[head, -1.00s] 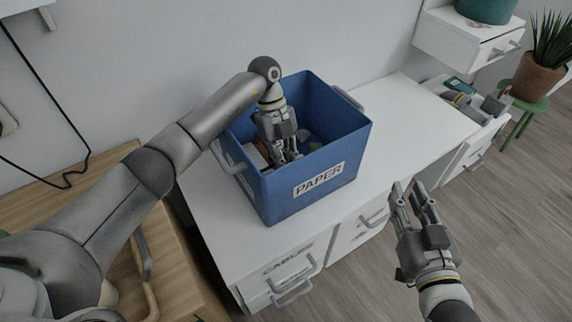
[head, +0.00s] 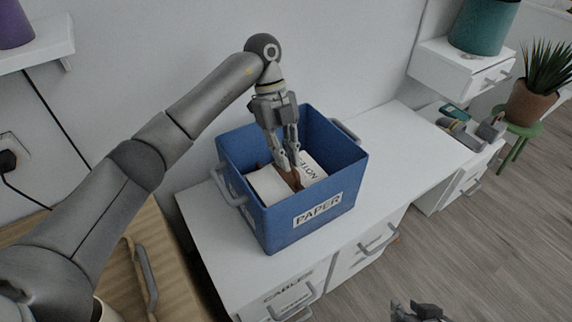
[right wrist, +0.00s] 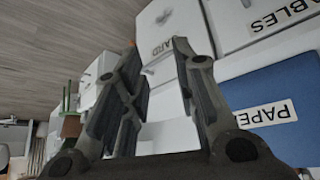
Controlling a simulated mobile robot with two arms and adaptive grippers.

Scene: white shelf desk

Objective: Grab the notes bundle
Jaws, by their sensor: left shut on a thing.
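The blue bin (head: 315,235) labelled PAPER stands on the white desk. In the head view, my left gripper (head: 290,172) reaches down into the bin from above. It is shut on the notes bundle (head: 268,187), a white paper block with a brown strip, near the top of the bin's inside. Printed letters show on the white surface to the right of the fingers. My fingers and the bin wall hide part of the bundle. My right gripper (right wrist: 155,55) is open and empty; in the head view only its top shows at the bottom edge.
The white desk top (head: 400,135) is clear right of the bin. Drawers are below it. A potted plant (head: 535,90) stands on a green stool at the right, and a teal pot (head: 483,25) on the upper drawer unit. A wooden surface (head: 165,265) is at lower left.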

